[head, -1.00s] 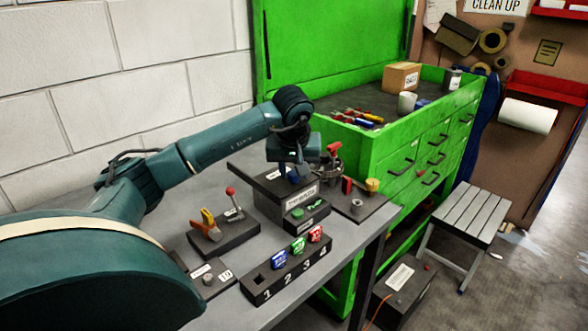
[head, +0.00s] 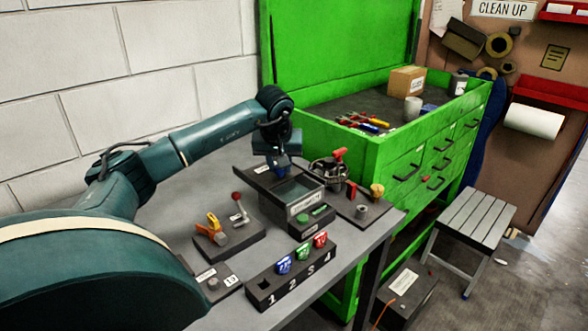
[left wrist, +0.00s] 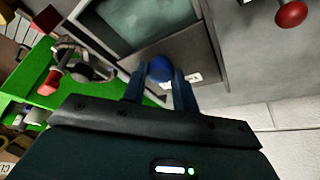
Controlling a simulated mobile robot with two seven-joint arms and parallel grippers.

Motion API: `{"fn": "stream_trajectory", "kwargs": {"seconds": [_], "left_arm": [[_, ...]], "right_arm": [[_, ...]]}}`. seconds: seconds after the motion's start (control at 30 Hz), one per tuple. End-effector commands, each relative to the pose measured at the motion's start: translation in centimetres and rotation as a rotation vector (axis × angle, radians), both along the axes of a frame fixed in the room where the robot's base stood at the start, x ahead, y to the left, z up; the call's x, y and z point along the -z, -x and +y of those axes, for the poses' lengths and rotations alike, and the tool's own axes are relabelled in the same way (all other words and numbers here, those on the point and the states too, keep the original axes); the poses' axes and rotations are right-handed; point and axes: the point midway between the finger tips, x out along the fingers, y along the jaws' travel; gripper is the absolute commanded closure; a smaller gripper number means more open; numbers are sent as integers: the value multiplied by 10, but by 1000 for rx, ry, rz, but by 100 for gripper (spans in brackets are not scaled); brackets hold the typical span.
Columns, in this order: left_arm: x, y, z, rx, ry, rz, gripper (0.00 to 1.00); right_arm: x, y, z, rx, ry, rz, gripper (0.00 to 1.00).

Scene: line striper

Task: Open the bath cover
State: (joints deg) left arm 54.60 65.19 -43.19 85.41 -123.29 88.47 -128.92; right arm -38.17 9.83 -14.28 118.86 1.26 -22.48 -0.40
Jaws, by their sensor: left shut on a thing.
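The bath is a dark box (head: 300,208) on the grey bench, with its pale greenish inside showing from above. Its flat dark cover (head: 250,175) lies at the back-left side of the box, off much of the opening. In the left wrist view, the bath opening (left wrist: 145,18) shows beyond the cover (left wrist: 190,60). My left gripper (head: 281,168) is above the cover, partly hiding it. In the left wrist view, my left gripper (left wrist: 160,82) is shut on the round blue knob (left wrist: 160,68) of the cover. My right gripper is not in view.
A red-knobbed lever and an orange handle stand on a block (head: 230,240) at left. A numbered rack (head: 290,278) with coloured tags is in front. A carousel (head: 328,172) stands right of the bath, near the green tool cabinet (head: 350,150). A stool (head: 470,215) is at right.

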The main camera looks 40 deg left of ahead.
Motion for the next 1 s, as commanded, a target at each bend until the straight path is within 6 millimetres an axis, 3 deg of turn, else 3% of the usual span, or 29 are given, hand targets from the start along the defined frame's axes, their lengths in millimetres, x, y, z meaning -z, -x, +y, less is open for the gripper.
{"fn": "stream_trajectory", "kwargs": {"seconds": [0.13,0.4,0.43,0.5,0.7,1.0], "left_arm": [[-1,-1,14,-2,0,-3,100],[0,-1,14,0,0,-4,100],[0,-2,14,1,0,-4,71],[0,-2,14,1,0,-4,65],[0,-1,14,1,0,-3,51],[-4,0,13,1,0,-3,51]], "right_arm": [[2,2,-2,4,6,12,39],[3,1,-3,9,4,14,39],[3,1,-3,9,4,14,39],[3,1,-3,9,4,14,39],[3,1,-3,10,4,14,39],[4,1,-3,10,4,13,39]]}}
